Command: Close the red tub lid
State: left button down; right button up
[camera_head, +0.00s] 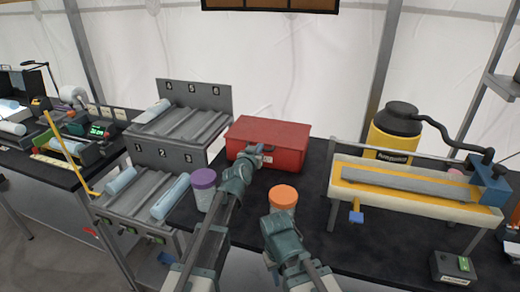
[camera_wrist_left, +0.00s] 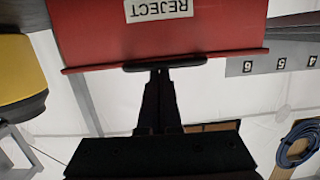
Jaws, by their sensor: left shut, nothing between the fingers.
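The red tub (camera_head: 285,157) stands on the black table in the middle of the head view. Its lid (camera_head: 272,132) looks flat on top, with no gap that I can make out. In the left wrist view the tub's red front (camera_wrist_left: 85,35) appears upside down with a REJECT label, and a dark handle (camera_wrist_left: 165,66) sits on the lid's edge. My left gripper (camera_head: 257,151) is shut and empty at the front of the tub. Its fingertips (camera_wrist_left: 160,74) are at the handle, touching or very close. My right gripper (camera_head: 277,218) is low in front; its fingers are unclear.
A purple-lidded jar (camera_head: 203,188) stands left of my left arm. An orange-lidded jar (camera_head: 283,198) stands just beyond my right gripper. A roller rack (camera_head: 190,97) is left of the tub. A yellow tank (camera_head: 393,133) and a long trough (camera_head: 415,198) are right.

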pick_arm(q)
jog(key=shift+s+f+g, duration=0.25)
jog(key=shift+f, duration=0.3)
jog(key=shift+s+f+g, duration=0.25)
jog(key=shift+f, duration=0.25)
jog(key=s+a+r+p, duration=0.1)
jog(key=s+a+r, duration=0.1)
jog(key=s, duration=0.4)
jog(key=s+a+r+t+p, duration=0.1)
jog(key=s+r+p, duration=0.1)
jog(key=s, duration=0.4)
jog(key=shift+a+r, duration=0.25)
jog(key=shift+a, duration=0.15)
jog(key=shift+s, duration=0.1)
